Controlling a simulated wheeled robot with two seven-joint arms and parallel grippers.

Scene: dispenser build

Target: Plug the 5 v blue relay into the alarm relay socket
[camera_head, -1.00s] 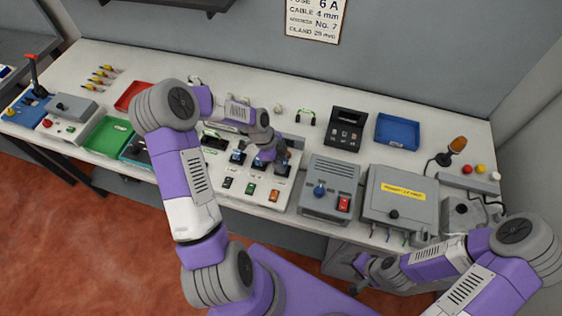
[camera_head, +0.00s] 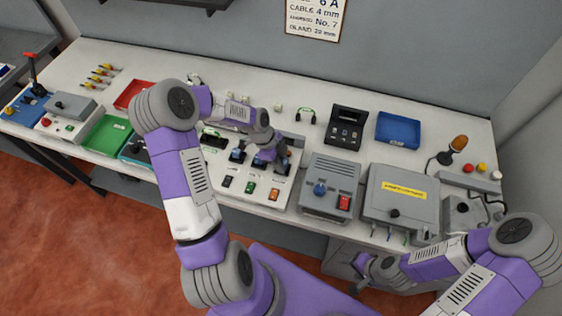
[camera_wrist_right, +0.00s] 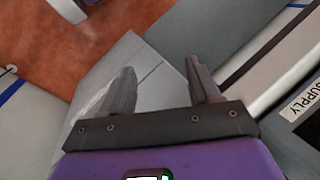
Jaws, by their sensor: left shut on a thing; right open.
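The white relay panel (camera_head: 229,198) stands mid-bench, with a row of sockets and several small coloured switches along its front. My left gripper (camera_head: 268,163) reaches down over the panel's upper right part. It is shut on a small blue relay (camera_head: 259,165), mostly hidden by the fingers; whether it is seated in a socket cannot be told. Another blue relay (camera_head: 237,156) sits to its left on the panel. Socket labels and relay voltages are not legible. My right gripper (camera_head: 372,270) is low in front of the bench; its fingers are apart and empty in the right wrist view (camera_wrist_right: 160,88).
Right of the panel stand a grey box (camera_head: 332,169) with a blue knob and red switch, and a larger grey enclosure (camera_head: 395,180) with a yellow label. Green (camera_head: 101,136) and blue (camera_head: 398,131) trays lie either side.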

